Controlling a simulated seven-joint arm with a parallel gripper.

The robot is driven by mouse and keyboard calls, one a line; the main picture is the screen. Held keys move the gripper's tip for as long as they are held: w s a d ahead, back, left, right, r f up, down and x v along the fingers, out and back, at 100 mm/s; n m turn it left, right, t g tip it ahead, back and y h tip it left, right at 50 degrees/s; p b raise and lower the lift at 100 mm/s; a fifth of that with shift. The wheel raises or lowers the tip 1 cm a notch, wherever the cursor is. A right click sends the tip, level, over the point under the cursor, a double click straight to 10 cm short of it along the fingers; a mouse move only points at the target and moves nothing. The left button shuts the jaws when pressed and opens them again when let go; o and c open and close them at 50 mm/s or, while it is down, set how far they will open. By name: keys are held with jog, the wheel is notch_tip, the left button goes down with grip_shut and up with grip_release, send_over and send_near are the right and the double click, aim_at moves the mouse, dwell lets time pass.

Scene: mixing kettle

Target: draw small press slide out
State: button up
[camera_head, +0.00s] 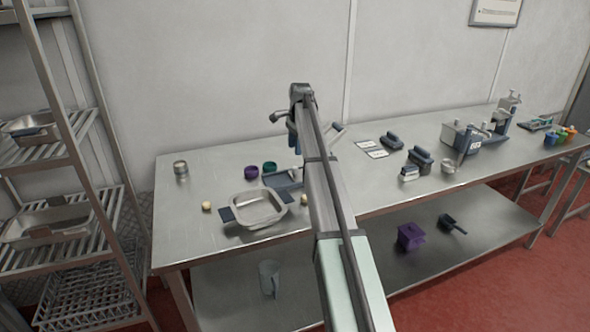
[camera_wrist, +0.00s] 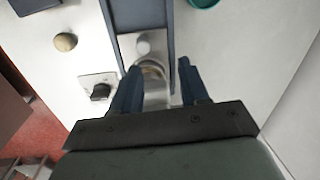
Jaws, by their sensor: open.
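The small press seems to be the blue-grey piece (camera_head: 284,180) on the table, partly hidden behind my arm in the head view. A round metal part shows between the fingers. No contact can be made out. In the head view my gripper (camera_head: 292,140) appears over the press area.
A metal pan (camera_head: 257,209) stands left of my arm, with purple (camera_head: 251,172) and teal (camera_head: 269,167) cups behind it. A pale ball (camera_head: 207,206) and a tin (camera_head: 181,171) are further left. Several devices, including a grey-blue box (camera_head: 462,138), stand right. The table's front left is clear.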

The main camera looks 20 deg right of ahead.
aim_at(295, 167)
jog(key=shift+s+a+f+m+g, duration=0.4)
jog(key=shift+s+f+m+g, duration=0.15)
jog(key=shift+s+g, duration=0.2)
jog(key=shift+f, duration=3.9)
jog(key=shift+f, duration=0.15)
jog(key=c, duration=0.7)
jog(key=shift+a, duration=5)
jog(key=o, duration=0.8)
jog(key=shift+c, duration=0.2)
jog(key=shift+d, duration=0.1)
